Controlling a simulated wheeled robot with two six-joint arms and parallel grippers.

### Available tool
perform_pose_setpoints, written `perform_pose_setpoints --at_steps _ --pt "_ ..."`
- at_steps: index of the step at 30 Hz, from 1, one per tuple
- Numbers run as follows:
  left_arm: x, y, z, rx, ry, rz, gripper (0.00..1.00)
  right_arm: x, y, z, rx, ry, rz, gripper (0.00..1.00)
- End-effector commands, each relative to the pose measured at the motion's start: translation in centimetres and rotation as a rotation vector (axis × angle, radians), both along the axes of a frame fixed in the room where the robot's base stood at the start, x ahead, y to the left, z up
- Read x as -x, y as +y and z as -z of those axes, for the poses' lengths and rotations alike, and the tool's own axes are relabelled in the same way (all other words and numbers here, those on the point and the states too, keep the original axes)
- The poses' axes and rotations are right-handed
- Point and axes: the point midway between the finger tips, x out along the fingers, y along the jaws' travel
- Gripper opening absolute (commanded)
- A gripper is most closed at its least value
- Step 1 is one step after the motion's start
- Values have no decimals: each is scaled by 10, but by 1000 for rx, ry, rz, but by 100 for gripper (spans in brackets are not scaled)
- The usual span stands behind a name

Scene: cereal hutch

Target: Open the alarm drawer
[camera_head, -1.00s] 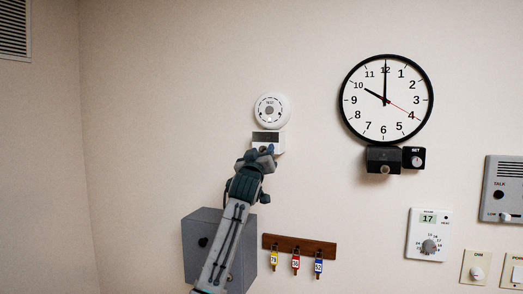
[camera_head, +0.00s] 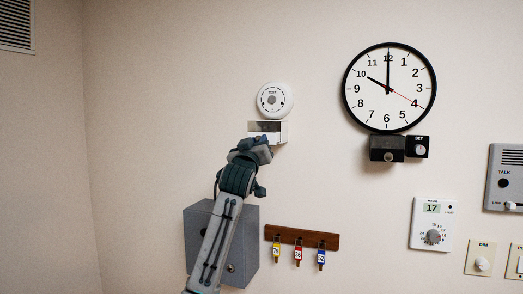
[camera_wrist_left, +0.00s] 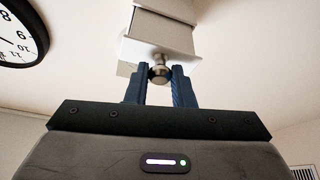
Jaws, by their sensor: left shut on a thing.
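The alarm drawer (camera_head: 280,131) is in a small white box on the wall, just under the round white alarm (camera_head: 273,100). In the head view my left gripper (camera_head: 258,141) is at the front of the box and covers its lower left part. In the left wrist view the white drawer front (camera_wrist_left: 160,48) carries a round metal knob (camera_wrist_left: 160,71). The blue fingers of my left gripper are shut on this knob. The drawer stands out from its box. My right gripper is in neither view.
A grey metal box (camera_head: 243,240) is on the wall behind my left arm. A wooden key rack (camera_head: 302,237) with colored tags hangs to its right. A wall clock (camera_head: 388,88) with a black box (camera_head: 387,149) below it is farther right.

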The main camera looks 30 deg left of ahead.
Motion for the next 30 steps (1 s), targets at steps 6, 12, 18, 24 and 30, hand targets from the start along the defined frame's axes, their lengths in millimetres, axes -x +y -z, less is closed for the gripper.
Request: perform_pose_setpoints --at_steps 6,12,18,24,30 --pt "3 -1 -1 -1 -1 1 0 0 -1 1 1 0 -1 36" --pt "3 -1 -1 0 0 0 39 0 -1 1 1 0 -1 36" --pt "3 -1 -1 0 0 0 44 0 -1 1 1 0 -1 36" --pt "8 -2 4 -1 -1 1 44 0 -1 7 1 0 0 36" --pt "36 -12 19 -2 -3 1 44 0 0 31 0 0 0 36"
